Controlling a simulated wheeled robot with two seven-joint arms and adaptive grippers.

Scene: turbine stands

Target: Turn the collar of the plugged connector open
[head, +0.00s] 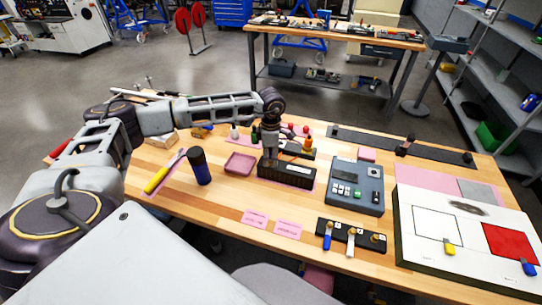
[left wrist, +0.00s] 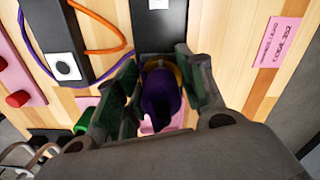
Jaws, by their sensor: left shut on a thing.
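My left gripper (head: 270,158) reaches down onto the left part of a black block (head: 290,174) in the middle of the bench. In the left wrist view, the two dark green-grey fingers of this gripper (left wrist: 160,98) close from both sides on a purple connector (left wrist: 160,102) with a yellowish ring at its far edge. The black block (left wrist: 160,22) lies beyond it in that view. The fingers hide the connector in the head view. How far the collar is turned cannot be told. My right gripper is not in view.
Another black block (left wrist: 66,66) with orange and purple cables stands close by. A pink tray (head: 240,164), dark cylinder (head: 199,167), grey keypad device (head: 356,187) and black key rack (head: 351,236) surround the spot. A white board (head: 465,225) fills the right end. Wood in front is mostly clear.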

